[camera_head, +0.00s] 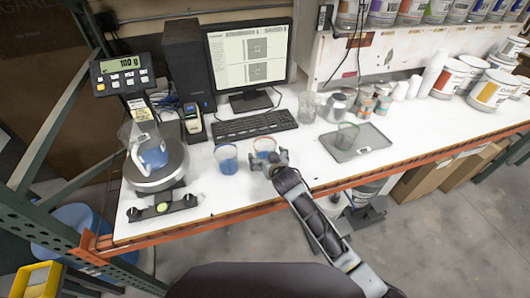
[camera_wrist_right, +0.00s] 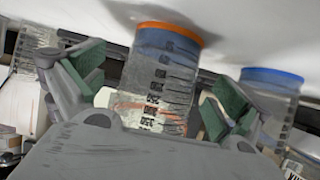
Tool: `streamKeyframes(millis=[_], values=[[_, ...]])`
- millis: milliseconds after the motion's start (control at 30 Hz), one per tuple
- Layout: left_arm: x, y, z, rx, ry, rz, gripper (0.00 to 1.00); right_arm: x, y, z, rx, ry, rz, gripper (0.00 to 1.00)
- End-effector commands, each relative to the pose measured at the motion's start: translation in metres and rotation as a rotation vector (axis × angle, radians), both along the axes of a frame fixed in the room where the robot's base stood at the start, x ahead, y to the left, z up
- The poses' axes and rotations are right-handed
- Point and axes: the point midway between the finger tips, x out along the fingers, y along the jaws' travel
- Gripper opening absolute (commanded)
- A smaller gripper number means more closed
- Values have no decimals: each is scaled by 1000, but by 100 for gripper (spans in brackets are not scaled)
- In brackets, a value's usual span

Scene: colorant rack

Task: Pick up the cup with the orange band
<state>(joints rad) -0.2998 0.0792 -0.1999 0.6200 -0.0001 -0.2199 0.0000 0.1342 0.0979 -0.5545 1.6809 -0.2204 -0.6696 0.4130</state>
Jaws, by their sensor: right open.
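The clear cup with the orange band (camera_head: 264,145) stands on the white bench in front of the keyboard. My right gripper (camera_head: 268,164) is at its near side and hides its lower part in the head view. In the right wrist view the cup (camera_wrist_right: 163,70) shows its orange rim and dark markings. It sits between the two green-padded fingers of my open right gripper (camera_wrist_right: 156,88), with a gap visible on both sides. I cannot tell how deep it is between them. My left gripper is not in view.
A blue-banded cup (camera_head: 227,160) stands close on the left and shows beside the right finger in the wrist view (camera_wrist_right: 268,92). The keyboard (camera_head: 253,125) lies behind, and a grey tray (camera_head: 372,147) with a green-rimmed cup at right.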

Motion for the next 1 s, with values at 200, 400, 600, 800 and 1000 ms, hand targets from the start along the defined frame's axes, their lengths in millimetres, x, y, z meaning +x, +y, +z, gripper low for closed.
streamKeyframes(millis=[200, 400, 600, 800, 1000], values=[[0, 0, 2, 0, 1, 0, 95, 13, 5, -5, 1, -1, 1, 100], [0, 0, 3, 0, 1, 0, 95, 17, 6, -9, 0, 0, 1, 100], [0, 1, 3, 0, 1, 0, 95, 17, 6, -9, 0, 0, 1, 100], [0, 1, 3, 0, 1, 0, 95, 17, 6, -9, 0, 0, 1, 100], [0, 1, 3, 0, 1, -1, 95, 17, 6, -9, 0, 0, 1, 79]])
